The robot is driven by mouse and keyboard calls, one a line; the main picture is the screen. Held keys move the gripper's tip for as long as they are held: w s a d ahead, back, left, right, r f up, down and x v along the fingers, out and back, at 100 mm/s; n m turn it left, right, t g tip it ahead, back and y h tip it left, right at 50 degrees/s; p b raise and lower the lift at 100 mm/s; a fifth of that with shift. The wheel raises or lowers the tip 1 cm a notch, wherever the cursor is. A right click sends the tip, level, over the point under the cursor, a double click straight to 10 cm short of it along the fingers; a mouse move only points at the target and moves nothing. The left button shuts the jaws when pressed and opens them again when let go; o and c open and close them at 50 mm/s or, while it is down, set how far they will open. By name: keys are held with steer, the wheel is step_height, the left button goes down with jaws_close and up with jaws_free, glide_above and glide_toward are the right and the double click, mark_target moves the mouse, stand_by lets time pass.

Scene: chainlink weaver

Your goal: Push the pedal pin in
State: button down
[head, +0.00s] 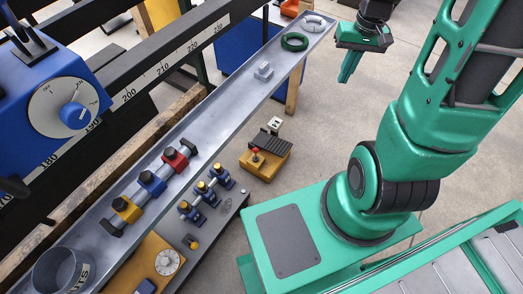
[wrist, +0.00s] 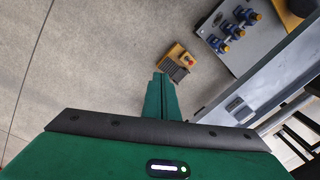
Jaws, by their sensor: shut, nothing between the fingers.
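The foot pedal (head: 273,165) is a yellow box on the floor with a black ribbed plate. A small red-topped knob (head: 256,154) stands on its front left part; I cannot tell for sure whether this is the pedal pin. The pedal also shows in the wrist view (wrist: 177,53), beyond my fingertips, with a red spot (wrist: 189,61) on it. My gripper (head: 345,80) is shut and empty, held in the air to the upper right of the pedal in the head view. Its green fingers also show in the wrist view (wrist: 160,76), apart from the pedal.
A long grey metal tray (head: 225,95) runs beside the pedal, holding a green ring (head: 294,42) and a row of coloured clamps (head: 152,183). A grey panel (head: 215,210) with small blue and yellow valves is near the pedal. Open concrete floor (head: 330,120) lies between pedal and gripper.

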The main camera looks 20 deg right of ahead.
steer(key=w+f+y, duration=0.2)
steer(key=w+f, duration=0.8)
steer(key=f, duration=0.3)
steer(key=m+t+y, duration=0.4)
steer(key=m+t, duration=0.1)
steer(key=t, duration=0.1)
glide_toward(257, 150)
steer(key=x, duration=0.6)
steer(key=shift+w+f, duration=0.25)
steer(key=shift+f, duration=2.55)
steer(key=shift+s, duration=0.1)
